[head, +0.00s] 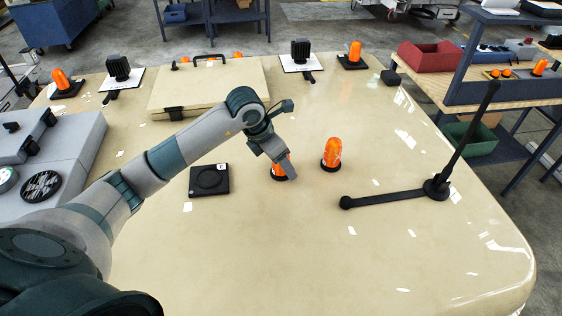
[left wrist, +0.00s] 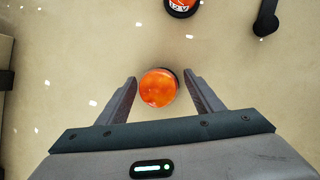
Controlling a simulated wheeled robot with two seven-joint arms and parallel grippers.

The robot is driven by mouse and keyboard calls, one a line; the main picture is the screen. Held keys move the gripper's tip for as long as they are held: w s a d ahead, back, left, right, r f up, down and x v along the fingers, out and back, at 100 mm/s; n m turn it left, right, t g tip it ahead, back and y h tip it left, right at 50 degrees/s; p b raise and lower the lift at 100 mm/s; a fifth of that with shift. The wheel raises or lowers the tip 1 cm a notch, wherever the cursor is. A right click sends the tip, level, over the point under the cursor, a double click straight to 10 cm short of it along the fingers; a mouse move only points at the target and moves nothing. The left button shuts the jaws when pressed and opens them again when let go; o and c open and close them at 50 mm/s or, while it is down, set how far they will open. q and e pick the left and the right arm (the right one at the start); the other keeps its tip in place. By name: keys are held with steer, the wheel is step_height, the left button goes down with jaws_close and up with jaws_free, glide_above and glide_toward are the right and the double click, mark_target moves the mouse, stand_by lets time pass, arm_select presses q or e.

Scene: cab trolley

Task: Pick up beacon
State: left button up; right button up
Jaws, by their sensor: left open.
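One orange beacon with a black base (head: 279,172) stands on the cream roof surface, partly hidden behind my left gripper (head: 280,168) in the head view. In the left wrist view the same beacon (left wrist: 159,88) is seen from above, between the two open fingers of my left gripper (left wrist: 159,90), with a gap on each side. A second orange beacon (head: 331,154) stands upright just to the right; it also shows at the top of the left wrist view (left wrist: 182,5). A square black mount (head: 209,179) lies flat to the left. My right gripper is not in view.
A black wiper-like arm with an upright rod (head: 437,186) stands to the right. A raised cream hatch with a handle (head: 208,88), black lamps and more beacons (head: 355,52) line the back. Grey boxes (head: 55,150) are at left. The front surface is clear.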

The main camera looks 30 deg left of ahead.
arm_select(q)
steer(key=c, duration=1.2)
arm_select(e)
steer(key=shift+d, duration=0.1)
arm_select(q)
steer(key=shift+c, duration=0.2)
steer(key=shift+r, duration=0.15)
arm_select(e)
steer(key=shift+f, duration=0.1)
